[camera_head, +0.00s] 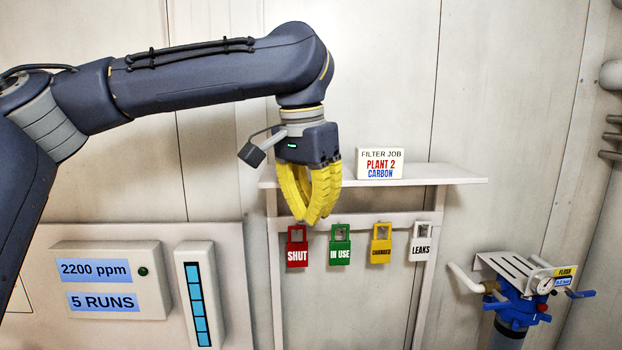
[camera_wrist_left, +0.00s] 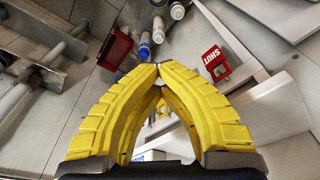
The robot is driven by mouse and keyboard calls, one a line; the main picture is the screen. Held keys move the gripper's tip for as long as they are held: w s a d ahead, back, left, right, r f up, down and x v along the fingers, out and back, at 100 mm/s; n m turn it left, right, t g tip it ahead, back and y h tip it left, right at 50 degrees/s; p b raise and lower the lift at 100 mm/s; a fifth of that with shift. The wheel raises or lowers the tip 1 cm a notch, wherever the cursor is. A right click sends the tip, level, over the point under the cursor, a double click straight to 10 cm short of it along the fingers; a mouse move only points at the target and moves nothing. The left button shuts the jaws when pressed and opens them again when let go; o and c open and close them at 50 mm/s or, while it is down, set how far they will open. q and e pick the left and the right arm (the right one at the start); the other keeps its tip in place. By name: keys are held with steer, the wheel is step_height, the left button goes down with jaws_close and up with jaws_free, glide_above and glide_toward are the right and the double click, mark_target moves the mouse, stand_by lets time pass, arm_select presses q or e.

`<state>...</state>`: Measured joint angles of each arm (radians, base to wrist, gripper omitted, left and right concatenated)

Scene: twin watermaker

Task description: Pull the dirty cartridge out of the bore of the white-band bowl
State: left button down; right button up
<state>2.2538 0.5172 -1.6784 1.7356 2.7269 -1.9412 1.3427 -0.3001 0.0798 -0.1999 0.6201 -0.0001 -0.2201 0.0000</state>
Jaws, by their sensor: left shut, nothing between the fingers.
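My left gripper (camera_head: 312,221) has yellow fingers pointing down with their tips together, empty, in front of the shelf and just above the row of tags. In the left wrist view its fingertips (camera_wrist_left: 158,68) also meet. Beyond them lie small, white, bottle-like cylinders (camera_wrist_left: 158,30), and one with a blue end (camera_wrist_left: 144,50). I cannot tell whether any of these is the dirty cartridge. I cannot make out a white-band bowl in either view. A blue filter head (camera_head: 515,305) with a dark body below it stands at the lower right. My right gripper is out of view.
A shelf (camera_head: 430,174) holds a "FILTER JOB PLANT 2 CARBON" sign (camera_head: 380,163). Below hang tags: red SHUT (camera_head: 297,251), green IN USE (camera_head: 340,250), yellow (camera_head: 381,249) and white LEAKS (camera_head: 420,247). A "2200 ppm" panel (camera_head: 108,281) is at left. A red box (camera_wrist_left: 116,48) shows in the wrist view.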

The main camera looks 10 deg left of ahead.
arm_select(q)
steer(key=shift+r, duration=2.75)
steer(key=c, duration=2.1)
jaws_free()
steer(key=shift+c, duration=0.2)
steer(key=o, duration=0.4)
